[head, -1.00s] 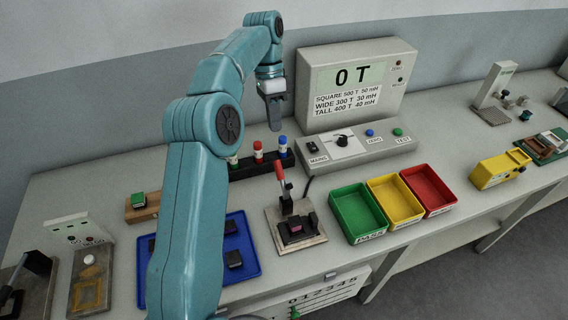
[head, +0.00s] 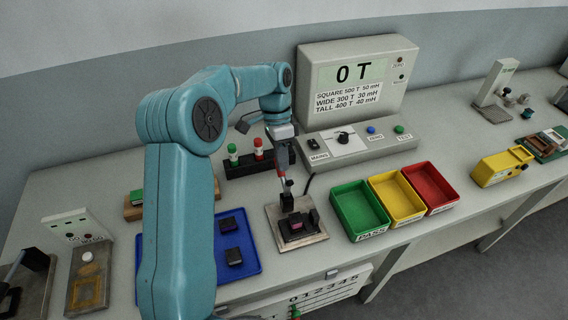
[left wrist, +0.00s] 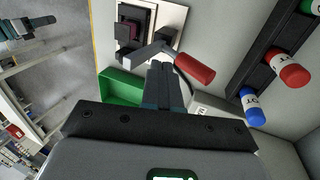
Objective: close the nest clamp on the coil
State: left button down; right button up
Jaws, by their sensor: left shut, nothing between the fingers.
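The nest clamp stands on a pale plate (head: 312,238) at the front of the bench, its lever upright with a red grip (head: 281,157). The dark coil (head: 297,226) with a magenta patch sits in the nest at the lever's foot. In the left wrist view the red grip (left wrist: 195,68) lies just right of the finger ends and the coil (left wrist: 127,31) is above left. My left gripper (head: 284,146) is shut and empty, close by the top of the lever. I cannot tell whether it touches. The right gripper is not in view.
Green (head: 359,231), yellow (head: 418,212) and red (head: 446,204) trays stand right of the clamp. A blue tray (head: 250,268) with dark coils is left. Behind are a rack (head: 236,170) with red and green-capped pieces and the meter console (head: 372,148).

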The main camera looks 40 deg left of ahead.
pick_arm(q)
jog(key=shift+s+d, duration=0.5)
jog(key=shift+d, duration=0.3)
jog(key=shift+f, duration=0.1)
jog(key=shift+w, duration=0.15)
